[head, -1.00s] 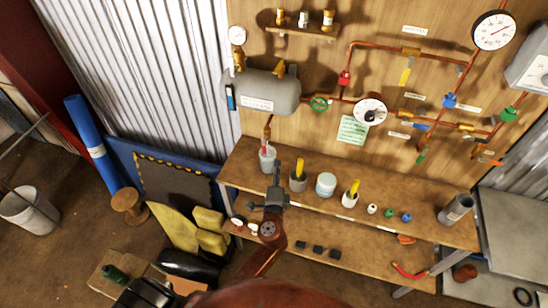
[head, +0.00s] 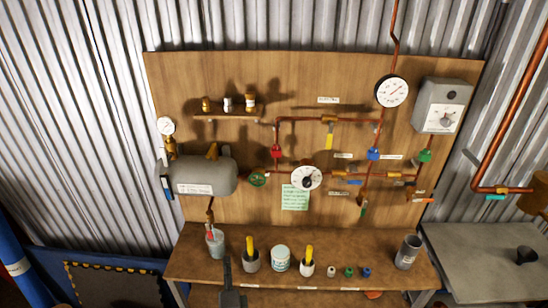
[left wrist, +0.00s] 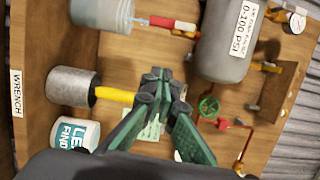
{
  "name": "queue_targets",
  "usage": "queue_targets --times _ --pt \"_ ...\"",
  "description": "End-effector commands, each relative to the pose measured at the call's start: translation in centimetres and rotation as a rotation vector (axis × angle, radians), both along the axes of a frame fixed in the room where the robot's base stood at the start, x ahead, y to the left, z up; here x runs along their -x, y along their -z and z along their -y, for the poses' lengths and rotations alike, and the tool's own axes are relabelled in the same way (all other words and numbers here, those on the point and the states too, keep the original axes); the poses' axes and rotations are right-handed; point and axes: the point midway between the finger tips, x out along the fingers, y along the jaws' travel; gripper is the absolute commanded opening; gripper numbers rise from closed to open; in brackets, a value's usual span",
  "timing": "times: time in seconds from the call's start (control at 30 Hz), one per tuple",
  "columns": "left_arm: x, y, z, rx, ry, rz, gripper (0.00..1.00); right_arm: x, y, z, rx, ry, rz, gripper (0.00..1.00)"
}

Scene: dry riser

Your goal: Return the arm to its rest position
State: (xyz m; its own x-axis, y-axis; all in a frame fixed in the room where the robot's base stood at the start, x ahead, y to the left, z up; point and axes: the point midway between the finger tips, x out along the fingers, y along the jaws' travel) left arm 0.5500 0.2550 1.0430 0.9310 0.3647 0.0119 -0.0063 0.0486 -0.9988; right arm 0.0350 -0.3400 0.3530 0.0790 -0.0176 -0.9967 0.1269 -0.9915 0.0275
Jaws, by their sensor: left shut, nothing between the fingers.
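My left gripper (head: 228,268) shows at the lower edge of the head view, in front of the wooden bench (head: 350,275), between a clear jar (head: 215,244) and a metal cup (head: 250,261) with a yellow-handled tool. In the left wrist view its green-padded fingers (left wrist: 165,85) are together, with nothing held. The metal cup (left wrist: 72,86) appears left of the fingers there, and the yellow handle (left wrist: 113,95) runs up behind them. Most of my left arm is below the head frame. My right gripper is not seen.
A wooden panel (head: 230,140) behind the bench carries a grey tank (head: 205,177), copper pipes, gauges and coloured valves. A leak-finder tub (head: 281,258) and several small fittings stand on the bench. A grey table (head: 470,255) is at right.

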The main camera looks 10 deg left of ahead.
Motion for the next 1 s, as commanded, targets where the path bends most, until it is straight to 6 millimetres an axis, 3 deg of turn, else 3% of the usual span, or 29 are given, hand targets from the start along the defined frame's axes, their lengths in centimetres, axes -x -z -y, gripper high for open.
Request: queue_targets --times 0.13,0.23,0.4,0.47,0.6,0.7,1.0 --pt "1.2 1.2 -2.4 0.086 -0.049 -0.022 0.0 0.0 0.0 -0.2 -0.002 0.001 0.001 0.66" --pt "3.5 3.9 -6.3 0.25 -0.136 -0.065 0.0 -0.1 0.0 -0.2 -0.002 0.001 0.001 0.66" --pt "10.8 11.1 -12.8 0.655 -0.353 -0.19 0.0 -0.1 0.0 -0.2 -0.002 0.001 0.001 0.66" --pt "13.7 13.6 -13.9 0.792 -0.425 -0.243 0.0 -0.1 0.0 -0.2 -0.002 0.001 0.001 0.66" --pt "18.8 17.4 -14.1 1.018 -0.54 -0.347 0.0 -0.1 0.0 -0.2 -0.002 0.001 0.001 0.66" --pt "21.5 19.0 -13.6 1.127 -0.594 -0.409 0.0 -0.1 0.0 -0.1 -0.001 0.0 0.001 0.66" --pt "27.8 21.4 -11.0 1.351 -0.705 -0.576 0.0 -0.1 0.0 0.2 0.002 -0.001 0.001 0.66"
